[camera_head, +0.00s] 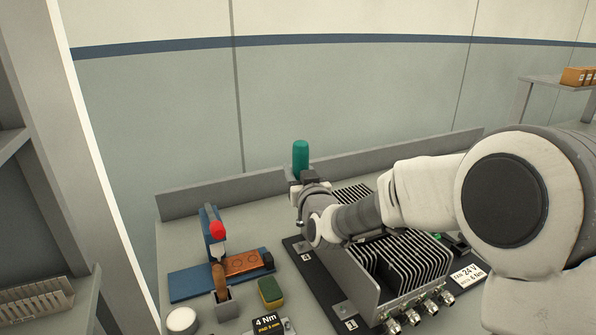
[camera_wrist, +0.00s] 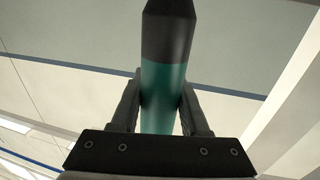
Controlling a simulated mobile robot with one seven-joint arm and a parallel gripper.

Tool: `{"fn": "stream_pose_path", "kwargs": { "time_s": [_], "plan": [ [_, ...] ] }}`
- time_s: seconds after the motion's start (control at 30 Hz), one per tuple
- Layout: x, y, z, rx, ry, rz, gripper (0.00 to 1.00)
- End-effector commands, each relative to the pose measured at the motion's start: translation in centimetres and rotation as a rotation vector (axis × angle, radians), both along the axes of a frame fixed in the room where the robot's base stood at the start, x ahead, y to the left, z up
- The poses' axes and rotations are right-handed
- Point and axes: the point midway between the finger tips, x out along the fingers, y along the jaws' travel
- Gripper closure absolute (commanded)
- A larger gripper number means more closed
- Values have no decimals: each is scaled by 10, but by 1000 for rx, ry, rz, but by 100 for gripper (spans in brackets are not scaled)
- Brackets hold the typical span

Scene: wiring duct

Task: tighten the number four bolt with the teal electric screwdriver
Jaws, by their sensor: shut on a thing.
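The teal electric screwdriver (camera_head: 300,154) stands upright in my gripper (camera_head: 303,178), above the back left part of the black mounting plate. In the wrist view its teal body (camera_wrist: 163,95) is between the two fingers of my gripper (camera_wrist: 161,105), with its dark section toward the top of the picture. The gripper is shut on it. The screwdriver's lower end and tip are hidden in the head view. The plate corner marked 4 (camera_head: 306,256) shows left of the finned grey unit (camera_head: 400,262). The number four bolt itself cannot be made out.
A blue fixture (camera_head: 190,285) with a red-knobbed clamp (camera_head: 217,229) stands at the left. A low grey wall (camera_head: 215,194) edges the bench's back.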

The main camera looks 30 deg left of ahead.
Motion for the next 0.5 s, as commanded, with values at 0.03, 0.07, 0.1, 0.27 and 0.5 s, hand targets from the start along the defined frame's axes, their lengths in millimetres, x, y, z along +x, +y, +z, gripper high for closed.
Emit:
{"fn": "stream_pose_path", "kwargs": {
  "time_s": [0.03,0.07,0.1,0.27,0.5],
  "plan": [
    [0,0,0,3,-3,0,100],
    [0,0,0,3,-3,0,100],
    [0,0,0,3,-3,0,100],
    [-1,-1,-9,3,-3,0,100],
    [-1,-1,-32,3,-3,0,100]
  ]
}}
